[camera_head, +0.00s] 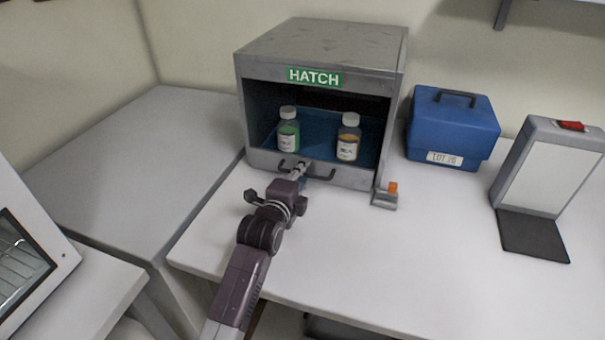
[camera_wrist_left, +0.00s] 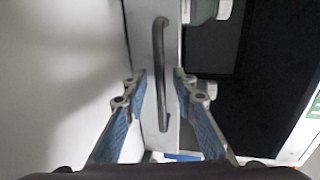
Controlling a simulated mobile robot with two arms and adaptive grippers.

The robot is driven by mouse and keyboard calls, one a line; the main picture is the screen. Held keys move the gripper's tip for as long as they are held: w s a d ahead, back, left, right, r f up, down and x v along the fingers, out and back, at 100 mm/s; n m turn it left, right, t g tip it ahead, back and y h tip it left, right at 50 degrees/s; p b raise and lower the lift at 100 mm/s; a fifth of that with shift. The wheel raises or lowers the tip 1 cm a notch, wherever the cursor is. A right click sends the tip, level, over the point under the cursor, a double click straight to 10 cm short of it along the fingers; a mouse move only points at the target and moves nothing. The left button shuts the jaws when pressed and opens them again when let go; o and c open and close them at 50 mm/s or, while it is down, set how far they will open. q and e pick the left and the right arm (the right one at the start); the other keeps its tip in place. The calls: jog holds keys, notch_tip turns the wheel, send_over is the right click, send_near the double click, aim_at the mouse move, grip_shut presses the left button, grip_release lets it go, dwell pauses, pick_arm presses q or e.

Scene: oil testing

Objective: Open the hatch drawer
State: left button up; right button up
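The grey hatch (camera_head: 320,50) stands on the white table, its front open below the green HATCH sign. The hatch drawer (camera_head: 353,178) is at its bottom, with a dark handle (camera_head: 325,175) across its front. Inside stand a bottle with green contents (camera_head: 288,132) and a bottle with orange contents (camera_head: 348,140), both white-capped. My left gripper (camera_head: 301,168) is at the drawer front, over part of the handle. In the left wrist view the handle (camera_wrist_left: 160,75) lies between the open, blue-padded fingers (camera_wrist_left: 160,88), with a gap on both sides. My right gripper is not in view.
A small grey block with an orange button (camera_head: 385,198) sits right of the drawer. A blue case (camera_head: 452,128) and a grey panel stand (camera_head: 545,170) are further right. The white tabletop (camera_head: 330,250) in front of the hatch is clear beside my arm.

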pick_arm(q)
jog(key=shift+c, duration=0.2)
grip_shut()
jog(key=shift+s, duration=0.1)
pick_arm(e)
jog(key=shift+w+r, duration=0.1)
